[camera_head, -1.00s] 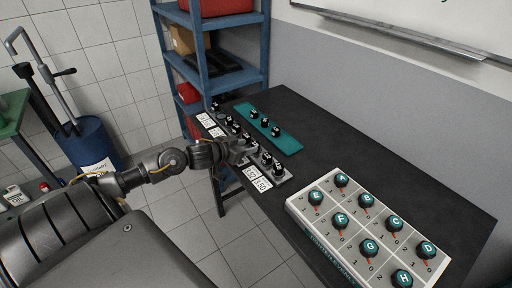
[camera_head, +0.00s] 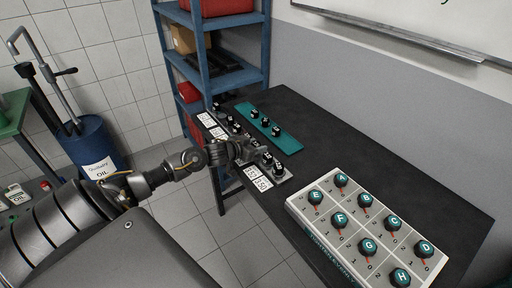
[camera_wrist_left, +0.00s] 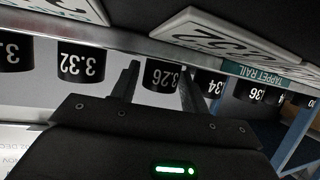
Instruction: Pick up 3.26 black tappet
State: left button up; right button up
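The black 3.26 tappet (camera_wrist_left: 162,76) shows in the left wrist view with its white label readable. It sits in the tappet rail (camera_wrist_left: 215,62) in a row with other black tappets. My left gripper (camera_wrist_left: 160,92) is open, with one finger on each side of this tappet. A thin gap shows on its left; whether the right finger touches it I cannot tell. In the head view my left gripper (camera_head: 246,152) is at the row of tappets on the table's left edge and hides part of it. My right gripper is not in view.
A neighbouring 3.32 tappet (camera_wrist_left: 82,60) stands left of the fingers, with others to the right. A teal strip (camera_head: 285,140) with several black pieces lies behind the rail. A panel of lettered knobs (camera_head: 330,205) is at the front. The dark table's (camera_head: 370,150) middle is clear.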

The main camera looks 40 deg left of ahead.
pick_arm(q)
jog(key=c, duration=0.7)
